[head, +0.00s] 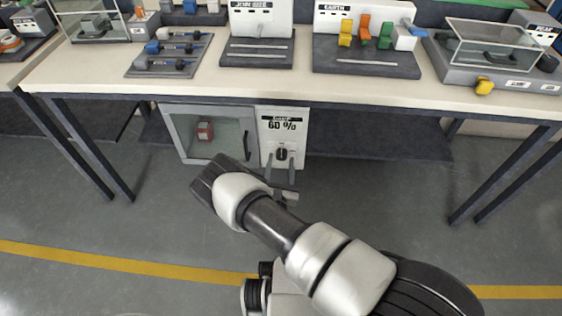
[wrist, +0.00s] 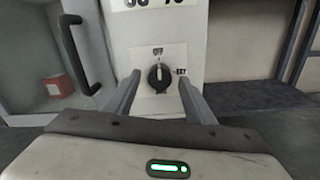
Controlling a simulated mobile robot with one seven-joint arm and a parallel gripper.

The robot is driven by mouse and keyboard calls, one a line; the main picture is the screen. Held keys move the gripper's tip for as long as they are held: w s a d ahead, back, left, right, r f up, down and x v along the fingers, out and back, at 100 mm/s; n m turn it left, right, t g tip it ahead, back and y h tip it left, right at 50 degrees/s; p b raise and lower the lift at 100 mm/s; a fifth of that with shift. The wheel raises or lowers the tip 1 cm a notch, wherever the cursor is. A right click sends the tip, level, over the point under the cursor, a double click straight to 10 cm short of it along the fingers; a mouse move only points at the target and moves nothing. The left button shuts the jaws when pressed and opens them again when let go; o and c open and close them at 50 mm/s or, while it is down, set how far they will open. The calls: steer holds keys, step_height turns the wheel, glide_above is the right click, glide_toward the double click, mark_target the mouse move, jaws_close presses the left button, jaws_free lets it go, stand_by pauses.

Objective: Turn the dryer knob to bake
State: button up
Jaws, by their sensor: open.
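The dryer (head: 209,135) is a low cabinet on the floor under the bench, with a glass door at left and a white panel (head: 282,122) at right reading "60 %". Its dark round knob (wrist: 158,76) sits on a pale plate in the wrist view, with its white mark pointing up toward a label above it. Another label (wrist: 181,72) is to the right of the knob. My gripper (wrist: 158,84) is open, its two fingers on either side of the knob. I cannot tell whether they touch it. In the head view the knob (head: 281,154) shows just beyond my gripper.
The dryer's dark door handle (wrist: 78,55) stands out left of my left finger. A red block (wrist: 58,87) is behind the glass. The bench top (head: 300,80) overhangs the dryer and carries several devices. Open floor lies on both sides.

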steer(key=shift+w, duration=0.65)
steer(key=c, duration=1.1)
steer(key=shift+o, duration=0.2)
